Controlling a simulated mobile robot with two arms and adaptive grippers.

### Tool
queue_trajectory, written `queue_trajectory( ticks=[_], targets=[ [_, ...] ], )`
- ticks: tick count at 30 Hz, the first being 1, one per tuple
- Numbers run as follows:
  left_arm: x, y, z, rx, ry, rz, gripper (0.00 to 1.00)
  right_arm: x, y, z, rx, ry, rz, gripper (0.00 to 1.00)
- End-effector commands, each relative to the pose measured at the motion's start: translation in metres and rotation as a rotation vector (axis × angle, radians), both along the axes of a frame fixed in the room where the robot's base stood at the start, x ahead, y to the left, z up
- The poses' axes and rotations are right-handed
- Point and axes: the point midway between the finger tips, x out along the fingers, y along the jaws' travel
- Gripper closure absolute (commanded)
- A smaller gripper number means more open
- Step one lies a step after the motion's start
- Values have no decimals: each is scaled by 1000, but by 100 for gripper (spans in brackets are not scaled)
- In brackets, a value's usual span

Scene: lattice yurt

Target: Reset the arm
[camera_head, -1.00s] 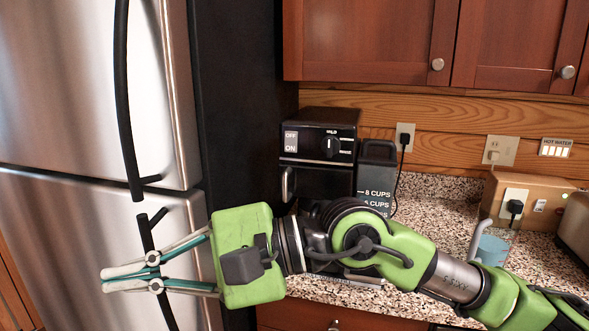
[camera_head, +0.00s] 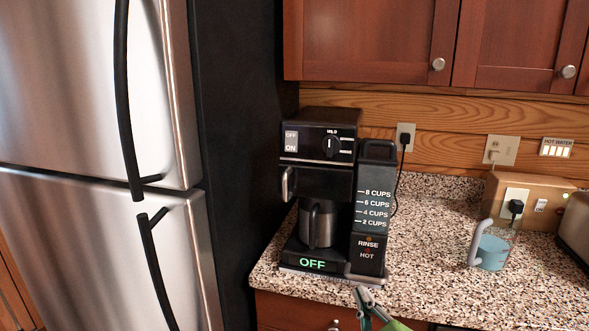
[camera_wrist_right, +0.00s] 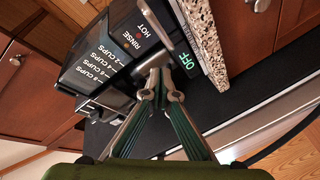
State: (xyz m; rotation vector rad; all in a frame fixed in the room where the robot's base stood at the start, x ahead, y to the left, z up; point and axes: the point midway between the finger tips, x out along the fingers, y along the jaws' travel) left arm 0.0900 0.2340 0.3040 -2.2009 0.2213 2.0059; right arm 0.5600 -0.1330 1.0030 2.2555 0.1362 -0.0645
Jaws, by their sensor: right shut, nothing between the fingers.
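My right gripper (camera_head: 362,292) shows only by its fingers at the bottom edge of the head view, in front of the counter edge below the coffee maker. Its fingers are together with nothing between them. In the right wrist view the gripper (camera_wrist_right: 162,82) points toward the coffee maker (camera_wrist_right: 112,50), fingertips close together and empty. Most of the right arm is out of the head view. The left gripper is in neither view.
The coffee maker (camera_head: 318,145) stands on the speckled counter (camera_head: 430,262), its display reading OFF, with a metal pot (camera_head: 318,224) inside. A light blue mug (camera_head: 492,252) stands to the right. A steel fridge (camera_head: 70,110) is at left. Wooden cabinets (camera_head: 370,40) hang above.

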Motion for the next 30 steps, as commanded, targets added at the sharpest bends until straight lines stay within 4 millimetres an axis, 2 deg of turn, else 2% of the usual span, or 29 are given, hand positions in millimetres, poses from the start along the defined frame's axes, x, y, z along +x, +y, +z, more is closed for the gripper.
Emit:
queue_trajectory(
  ticks=[1, 3, 6, 9, 12, 15, 20, 26, 30],
  targets=[
    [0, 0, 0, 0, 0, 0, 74, -14, -12, -38, 67, 120, -37, 100],
    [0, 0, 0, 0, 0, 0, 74, -37, -27, -85, 156, 276, -93, 100],
    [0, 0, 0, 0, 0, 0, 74, -80, -44, -145, 271, 489, -179, 100],
    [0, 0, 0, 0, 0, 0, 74, -128, -56, -192, 364, 678, -264, 100],
    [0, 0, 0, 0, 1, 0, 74, -174, -63, -226, 435, 834, -344, 100],
    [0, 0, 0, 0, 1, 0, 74, -217, -68, -250, 491, 968, -416, 100],
    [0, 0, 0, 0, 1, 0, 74, -285, -73, -276, 559, 1159, -529, 100],
    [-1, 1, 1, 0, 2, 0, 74, -271, -70, -334, 549, 1179, -533, 100],
    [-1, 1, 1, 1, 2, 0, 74, -267, -69, -382, 542, 1197, -537, 100]
  ],
)
